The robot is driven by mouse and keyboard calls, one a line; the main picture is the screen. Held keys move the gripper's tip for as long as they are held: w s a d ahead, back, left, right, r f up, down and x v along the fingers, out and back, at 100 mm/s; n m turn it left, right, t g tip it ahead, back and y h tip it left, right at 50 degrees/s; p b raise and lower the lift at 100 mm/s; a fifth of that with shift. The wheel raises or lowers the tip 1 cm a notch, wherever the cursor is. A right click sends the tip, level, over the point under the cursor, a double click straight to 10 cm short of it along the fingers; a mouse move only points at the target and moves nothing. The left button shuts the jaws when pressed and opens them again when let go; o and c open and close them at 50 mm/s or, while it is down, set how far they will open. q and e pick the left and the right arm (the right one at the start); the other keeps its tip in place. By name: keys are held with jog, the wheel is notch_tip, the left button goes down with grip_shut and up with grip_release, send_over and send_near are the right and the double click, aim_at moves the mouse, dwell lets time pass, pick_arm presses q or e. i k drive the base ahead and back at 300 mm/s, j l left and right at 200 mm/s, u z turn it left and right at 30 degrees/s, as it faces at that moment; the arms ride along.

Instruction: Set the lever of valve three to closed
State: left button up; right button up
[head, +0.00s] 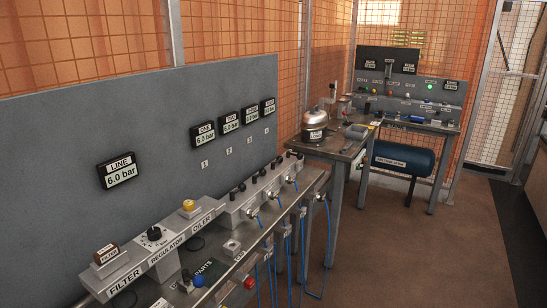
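A grey manifold block (262,190) runs along the bench, with several small black-topped fittings (242,187) in a row and blue hoses at its front. On the wall panel above are displays; the third small one (249,115) stands over the number 3 (249,141). The small displays that I can read show 6.0 bar. The lever of valve three is too small here to pick out, and its position cannot be told. Neither of my grippers is in view.
The filter, regulator and oiler unit (155,248) stands at the bench's near end, under a LINE display (121,170) reading 6.0 bar. A second bench (415,125) with a blue tank (404,158) below stands at the back. The brown floor (420,240) at right is clear.

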aim_at(279, 159)
jog(key=i+l+u, duration=0.7)
jog(key=i+l, duration=0.25)
jog(key=l, duration=0.15)
